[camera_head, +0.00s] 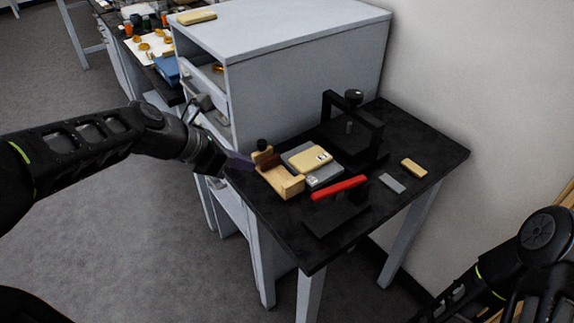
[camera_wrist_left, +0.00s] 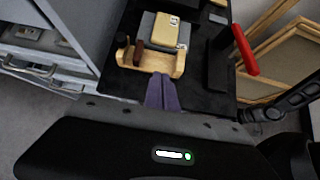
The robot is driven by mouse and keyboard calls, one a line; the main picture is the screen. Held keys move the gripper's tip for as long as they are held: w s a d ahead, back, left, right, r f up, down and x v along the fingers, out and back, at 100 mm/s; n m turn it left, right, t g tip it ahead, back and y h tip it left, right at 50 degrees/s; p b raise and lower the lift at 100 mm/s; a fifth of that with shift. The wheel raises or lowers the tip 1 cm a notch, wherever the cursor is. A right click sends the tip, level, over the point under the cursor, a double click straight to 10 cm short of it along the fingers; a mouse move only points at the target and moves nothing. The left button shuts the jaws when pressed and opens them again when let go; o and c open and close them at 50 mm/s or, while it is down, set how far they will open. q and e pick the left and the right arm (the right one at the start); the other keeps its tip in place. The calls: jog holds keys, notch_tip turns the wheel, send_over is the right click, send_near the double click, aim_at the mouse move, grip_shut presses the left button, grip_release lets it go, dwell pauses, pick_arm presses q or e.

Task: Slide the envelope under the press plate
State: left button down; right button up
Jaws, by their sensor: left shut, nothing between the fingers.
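A tan envelope-like packet (camera_head: 310,158) with a small printed label lies on a grey slab on the black table; it also shows in the left wrist view (camera_wrist_left: 165,32). The black press (camera_head: 350,142), an upright frame with a knobbed screw, stands behind it, and the packet is outside the frame. The height of its plate is hard to tell. My left gripper (camera_head: 240,162) has purple fingers, shut and empty, at the table's left edge beside a wooden holder (camera_head: 292,187). The fingers (camera_wrist_left: 162,95) point at the holder's near edge in the left wrist view. My right gripper is out of view.
A red-handled black tool (camera_head: 340,188) stands at the table's front. A small grey block (camera_head: 391,183) and a tan block (camera_head: 413,168) lie to the right. A grey cabinet (camera_head: 290,80) rises behind the table. The table's right corner is clear.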

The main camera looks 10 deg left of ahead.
pick_arm(q)
jog(key=b+x, duration=0.1)
jog(key=x, duration=0.9)
jog(key=shift+w+f+b, duration=0.1)
jog(key=shift+f+b, duration=0.15)
jog(key=shift+b, duration=0.05)
jog(key=shift+w+d+r+p, duration=0.15)
jog(key=shift+w+d+p, duration=0.1)
jog(key=shift+w+d, duration=0.25)
jog(key=shift+w+d+r+p, duration=0.2)
jog(key=shift+w+d, duration=0.15)
jog(key=shift+w, duration=0.15)
jog(key=shift+w+d+f, duration=0.1)
jog(key=shift+w+d, duration=0.25)
jog(key=shift+w, duration=0.1)
jog(key=p, duration=0.8)
send_near(330, 152)
jog(key=x, duration=0.5)
jog(key=shift+w+d, duration=0.1)
jog(key=shift+w, duration=0.05)
jog(key=shift+w+d+f, duration=0.1)
jog(key=shift+w+f, duration=0.05)
jog(key=shift+f, duration=0.1)
